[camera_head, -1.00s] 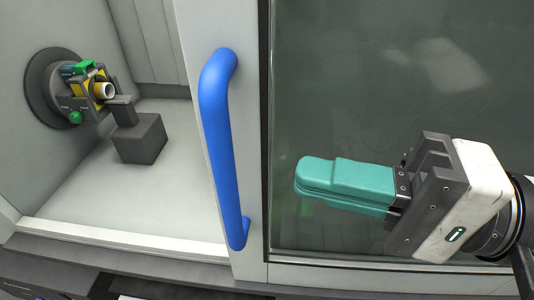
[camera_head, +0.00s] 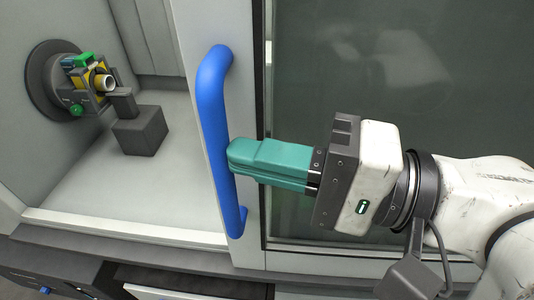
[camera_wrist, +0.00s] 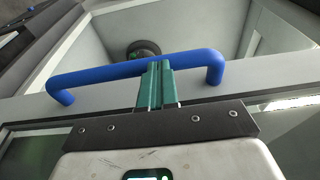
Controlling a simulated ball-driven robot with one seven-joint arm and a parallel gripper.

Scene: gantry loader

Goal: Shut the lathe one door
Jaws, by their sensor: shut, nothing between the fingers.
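The lathe door (camera_head: 399,104) is a sliding panel with a dark window and a pale frame. A blue bar handle (camera_head: 213,112) stands upright on its left frame edge. The doorway to the left is open, showing the inside of the machine. My gripper (camera_head: 232,158) is shut and empty, its green fingertips at the right side of the handle's lower half. In the wrist view the fingertips (camera_wrist: 158,66) overlap the middle of the blue handle (camera_wrist: 110,71). They look to be touching it, but a small gap cannot be ruled out.
Inside the machine, a chuck (camera_head: 52,80) on the left wall holds a pale ring-shaped part (camera_head: 105,82). A dark grey block (camera_head: 140,132) stands on the pale floor beside it. A sill (camera_head: 120,228) runs along the bottom of the opening. The doorway looks clear.

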